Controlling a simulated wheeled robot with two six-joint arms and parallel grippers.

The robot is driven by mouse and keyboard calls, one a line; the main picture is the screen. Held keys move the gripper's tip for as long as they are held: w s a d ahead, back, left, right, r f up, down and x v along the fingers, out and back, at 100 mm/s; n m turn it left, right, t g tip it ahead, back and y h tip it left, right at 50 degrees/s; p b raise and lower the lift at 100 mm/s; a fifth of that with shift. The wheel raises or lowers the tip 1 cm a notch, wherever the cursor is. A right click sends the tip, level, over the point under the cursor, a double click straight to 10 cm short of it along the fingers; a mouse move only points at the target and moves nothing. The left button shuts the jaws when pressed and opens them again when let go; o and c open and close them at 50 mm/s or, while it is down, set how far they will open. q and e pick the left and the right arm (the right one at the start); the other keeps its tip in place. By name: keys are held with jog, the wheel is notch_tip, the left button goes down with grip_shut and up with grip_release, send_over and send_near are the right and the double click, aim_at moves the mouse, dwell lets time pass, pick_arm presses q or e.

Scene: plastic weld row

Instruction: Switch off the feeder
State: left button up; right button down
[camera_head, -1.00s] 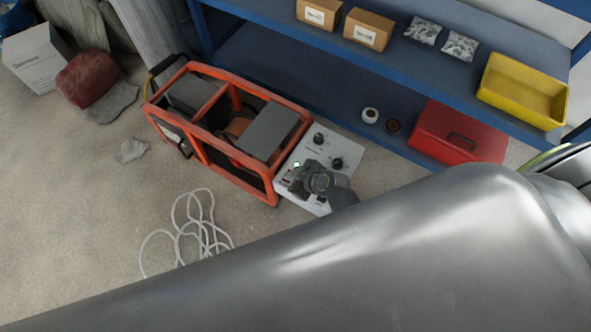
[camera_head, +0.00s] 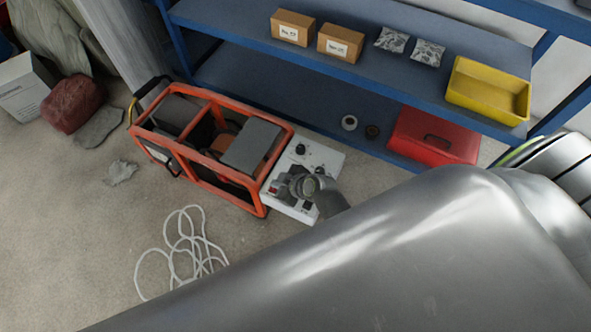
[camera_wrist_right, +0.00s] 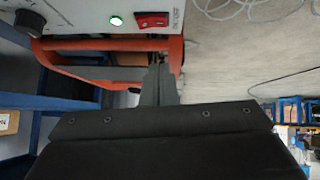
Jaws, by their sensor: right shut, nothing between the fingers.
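The feeder's white control panel (camera_head: 330,163) stands on the floor side at the right end of an orange-framed machine (camera_head: 172,146). In the right wrist view, the panel (camera_wrist_right: 75,14) carries a lit green lamp (camera_wrist_right: 116,21), a red rocker switch (camera_wrist_right: 152,20) and a black knob (camera_wrist_right: 29,23). The red switch (camera_head: 274,190) shows small in the head view, beside my right gripper (camera_head: 282,191). That gripper is shut and empty over the panel. In the wrist view its fingertips (camera_wrist_right: 157,64) lie below the switch; contact cannot be told. My left gripper is out of view.
A blue shelf (camera_head: 225,78) behind holds boxes, a yellow bin (camera_head: 488,90) and a red toolbox (camera_head: 436,136). A white cable (camera_head: 180,250) lies loose on the floor. My large grey arm covers the lower right.

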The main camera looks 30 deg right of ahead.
pick_arm(q)
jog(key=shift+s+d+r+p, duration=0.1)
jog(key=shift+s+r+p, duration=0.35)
jog(key=shift+p, duration=0.3)
pick_arm(e)
jog(key=v, duration=0.8)
jog(key=shift+d, duration=0.15)
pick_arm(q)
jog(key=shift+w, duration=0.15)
pick_arm(e)
jog(key=shift+s+r, duration=0.1)
